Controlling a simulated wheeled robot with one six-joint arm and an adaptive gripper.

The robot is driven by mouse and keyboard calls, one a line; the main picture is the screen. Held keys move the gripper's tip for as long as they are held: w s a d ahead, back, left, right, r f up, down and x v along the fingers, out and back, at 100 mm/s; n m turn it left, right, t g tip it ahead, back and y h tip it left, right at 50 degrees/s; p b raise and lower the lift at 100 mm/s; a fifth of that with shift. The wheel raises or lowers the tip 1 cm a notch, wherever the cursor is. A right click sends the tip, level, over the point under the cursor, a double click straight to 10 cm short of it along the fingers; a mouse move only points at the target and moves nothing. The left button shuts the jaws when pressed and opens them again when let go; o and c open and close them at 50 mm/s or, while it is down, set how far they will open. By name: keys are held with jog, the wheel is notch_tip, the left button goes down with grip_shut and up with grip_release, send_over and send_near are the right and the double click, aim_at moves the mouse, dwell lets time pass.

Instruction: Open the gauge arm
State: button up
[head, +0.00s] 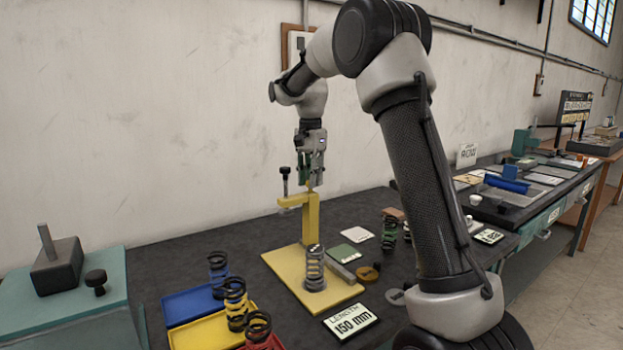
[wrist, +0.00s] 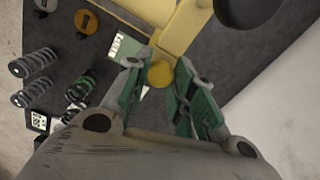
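The yellow gauge stand (head: 309,222) rises from a yellow base plate (head: 285,265). Its yellow arm (head: 292,201) reaches left from the post, with a black-topped plunger (head: 285,179) at its end. A grey spring (head: 315,268) stands upright on the plate. My gripper (head: 310,182) points down over the top of the post. In the wrist view, its green-padded fingers (wrist: 159,68) are apart, with a round yellow knob (wrist: 161,75) between the tips. Small gaps seem to show beside the knob; contact is not clear. Part of the stand (wrist: 183,30) shows beyond it.
Blue (head: 190,304) and yellow (head: 205,332) trays with springs lie front left. A green spring (head: 389,230) and dark discs stand to the right. The wall is close behind the bench.

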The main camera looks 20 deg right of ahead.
jog(key=o, duration=0.4)
notch_tip(320, 180, up, 12)
jog(key=shift+r, duration=0.1)
dwell(0.3)
dwell(0.4)
